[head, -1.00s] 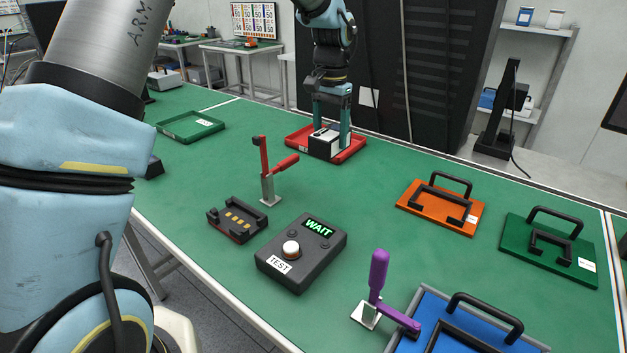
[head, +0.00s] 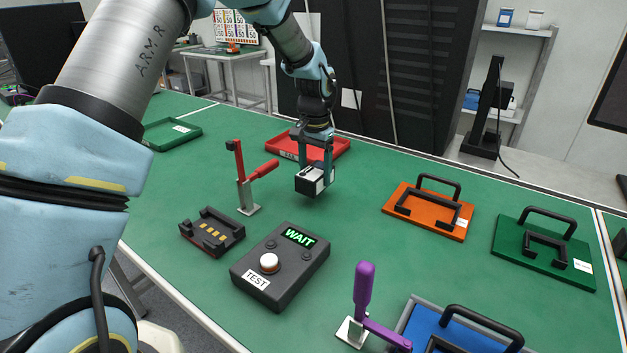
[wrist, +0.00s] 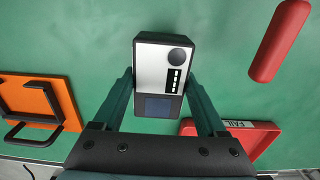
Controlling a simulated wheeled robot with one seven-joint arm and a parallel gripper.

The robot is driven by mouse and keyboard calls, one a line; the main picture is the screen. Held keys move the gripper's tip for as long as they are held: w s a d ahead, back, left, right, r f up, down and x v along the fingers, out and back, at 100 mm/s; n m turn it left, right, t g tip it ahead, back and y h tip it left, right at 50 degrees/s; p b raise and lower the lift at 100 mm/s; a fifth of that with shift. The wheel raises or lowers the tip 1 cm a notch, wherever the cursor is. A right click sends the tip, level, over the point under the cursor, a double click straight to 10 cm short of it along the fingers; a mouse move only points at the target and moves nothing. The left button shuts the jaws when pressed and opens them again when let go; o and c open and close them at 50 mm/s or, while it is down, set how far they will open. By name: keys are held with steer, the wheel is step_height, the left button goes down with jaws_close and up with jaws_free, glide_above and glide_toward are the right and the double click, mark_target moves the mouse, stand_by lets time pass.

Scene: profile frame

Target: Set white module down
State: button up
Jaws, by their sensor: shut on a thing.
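The white module (head: 312,181) is a small block with a white face and black sides. My gripper (head: 315,172) is shut on it and holds it in front of the red tray, seemingly above the green table. In the wrist view the module (wrist: 160,75) sits between the two fingers of my gripper (wrist: 162,88), its face showing a round dark spot, a slotted black strip and a dark blue square. Its underside is hidden.
The red tray (head: 340,146), marked FAIL in the wrist view (wrist: 262,130), lies behind. A red-handled clamp (head: 246,190), a dark cradle (head: 200,240) and a test box (head: 285,280) reading WAIT stand nearer. Orange (head: 400,207) and green (head: 510,250) plates lie right. Table between is clear.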

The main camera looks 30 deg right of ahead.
mark_target(315, 170)
steer(key=shift+f+p, duration=0.5)
steer(key=shift+f, duration=1.15)
steer(key=shift+f, duration=0.15)
steer(key=o, duration=1.5)
step_height(315, 170, up, 12)
steer(key=b, duration=0.3)
